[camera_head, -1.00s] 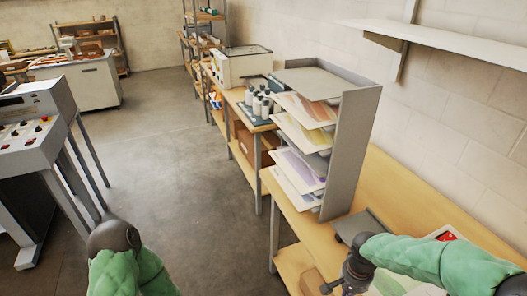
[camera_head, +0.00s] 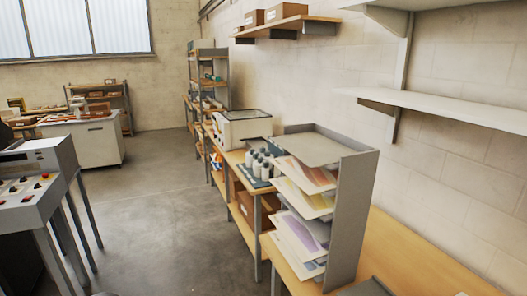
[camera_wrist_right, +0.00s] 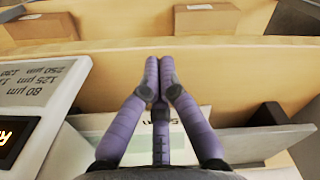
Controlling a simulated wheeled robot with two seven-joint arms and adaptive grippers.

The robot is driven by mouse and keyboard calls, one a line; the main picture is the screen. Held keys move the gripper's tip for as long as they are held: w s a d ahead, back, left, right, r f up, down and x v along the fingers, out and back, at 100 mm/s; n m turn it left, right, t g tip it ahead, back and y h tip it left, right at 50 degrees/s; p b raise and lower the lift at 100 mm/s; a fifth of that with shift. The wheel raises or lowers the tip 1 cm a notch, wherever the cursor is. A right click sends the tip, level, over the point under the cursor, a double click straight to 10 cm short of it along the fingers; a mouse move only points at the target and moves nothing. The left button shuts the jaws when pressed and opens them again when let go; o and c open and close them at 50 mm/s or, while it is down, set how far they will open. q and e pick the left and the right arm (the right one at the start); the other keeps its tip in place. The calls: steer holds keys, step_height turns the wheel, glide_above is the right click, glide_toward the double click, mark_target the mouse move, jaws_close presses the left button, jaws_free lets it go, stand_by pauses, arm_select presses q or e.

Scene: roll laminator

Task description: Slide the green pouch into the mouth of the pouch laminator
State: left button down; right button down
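In the right wrist view, the pale laminator (camera_wrist_right: 68,128) stands at the left, with a grey panel (camera_wrist_right: 40,78) of "µm" markings and a red-lit display (camera_wrist_right: 12,135). Its mouth cannot be made out. My right gripper (camera_wrist_right: 160,65) has purple fingers drawn together, with tips close to each other, and nothing is visible between them. It is right of the panel, in front of a pale surface with partly hidden lettering. My left gripper is in neither view.
In the head view, a grey sheet rack (camera_head: 345,220) with coloured sheets stands on the wooden bench (camera_head: 415,255). Bottles (camera_head: 258,165) and a white machine (camera_head: 240,128) are beyond it. Wall shelves (camera_head: 440,108) hang at right. A control console (camera_head: 35,185) stands left. The floor between is clear.

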steer(key=shift+w+d, duration=0.1)
steer(key=shift+d, duration=0.2)
stand_by(0.4)
steer(key=shift+w+d, duration=0.3)
steer(key=shift+d, duration=0.35)
steer(key=shift+w+d, duration=0.25)
steer(key=shift+d, duration=0.4)
steer(key=shift+s+a, duration=0.25)
steer(key=shift+a, duration=0.35)
steer(key=shift+s+a, duration=0.25)
steer(key=shift+a, duration=0.3)
step_height(320, 180, up, 14)
steer(key=p, duration=0.9)
steer(key=shift+p, duration=0.35)
steer(key=shift+f, duration=0.1)
steer(key=s+a+f+n+y+b, duration=0.1)
steer(key=a+f+n+y+b, duration=0.3)
steer(key=f, duration=0.6)
steer(key=s+a+f+m+h+b, duration=0.1)
steer(key=a+f, duration=0.5)
steer(key=f, duration=0.4)
steer(key=s+a+f+n+b, duration=0.1)
steer(key=s+f, duration=0.3)
steer(key=f, duration=0.4)
steer(key=s+a+f+n+y+b, duration=0.1)
steer(key=s+a+f+b, duration=0.3)
steer(key=f, duration=0.5)
steer(key=shift+s+a+f, duration=0.15)
steer(key=shift+s+a, duration=0.1)
steer(key=shift+s, duration=0.55)
